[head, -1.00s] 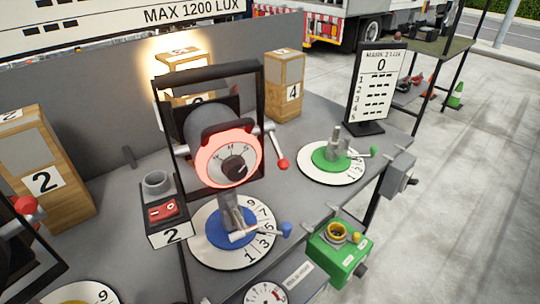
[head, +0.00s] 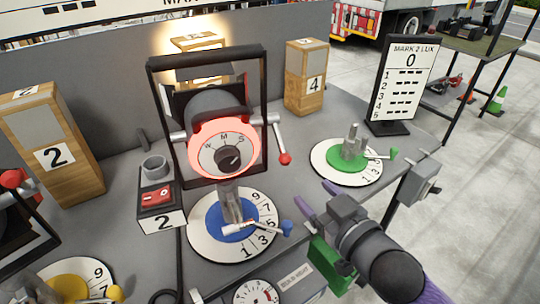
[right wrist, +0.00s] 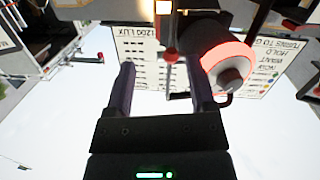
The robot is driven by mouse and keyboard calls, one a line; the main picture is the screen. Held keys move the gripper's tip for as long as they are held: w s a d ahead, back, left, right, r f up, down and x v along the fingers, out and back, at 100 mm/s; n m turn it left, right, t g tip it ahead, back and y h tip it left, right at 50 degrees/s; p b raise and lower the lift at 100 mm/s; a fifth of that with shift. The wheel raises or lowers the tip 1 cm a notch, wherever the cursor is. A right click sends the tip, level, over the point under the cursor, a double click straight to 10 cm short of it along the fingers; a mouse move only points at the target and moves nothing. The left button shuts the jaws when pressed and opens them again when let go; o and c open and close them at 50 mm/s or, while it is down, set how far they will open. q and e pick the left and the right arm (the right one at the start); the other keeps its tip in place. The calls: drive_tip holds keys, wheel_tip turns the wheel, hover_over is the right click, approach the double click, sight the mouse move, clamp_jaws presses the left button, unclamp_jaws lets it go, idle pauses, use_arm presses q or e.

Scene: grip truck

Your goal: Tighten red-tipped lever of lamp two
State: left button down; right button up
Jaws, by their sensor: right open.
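Lamp two (head: 222,150) is a grey drum with a glowing red front ring and a dial, held in a black frame. Its red-tipped lever (head: 281,140) hangs from the frame's right pivot, slanting down to a red ball. My right gripper (head: 322,194) is open and empty, below and right of the red ball and apart from it. In the right wrist view, the lever's red tip (right wrist: 172,57) shows between my two spread fingers (right wrist: 160,64), farther out; the lamp's red ring (right wrist: 240,52) is right of them. My left gripper is not in view.
A blue-tipped lever (head: 285,228) sits on the dial below the lamp. A green dial stand (head: 345,165) is to the right, with a score board (head: 403,75) behind it. A green box (head: 325,262) at the table's front edge is partly hidden by my right arm.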

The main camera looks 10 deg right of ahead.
sight(279, 139)
drive_tip(key=shift+n+t+y, duration=0.3)
drive_tip(key=shift+n+y, duration=0.1)
drive_tip(key=shift+y, duration=0.3)
drive_tip(key=w+a+r, duration=0.1)
drive_tip(key=w, duration=0.2)
drive_tip(key=w+a+r+b, duration=0.1)
drive_tip(key=w+a, duration=0.1)
drive_tip(key=w, duration=0.1)
drive_tip(key=w+a+r, duration=0.1)
drive_tip(key=w, duration=0.2)
drive_tip(key=shift+w+a, duration=0.15)
drive_tip(key=shift+w, duration=0.05)
clamp_jaws()
idle(0.4)
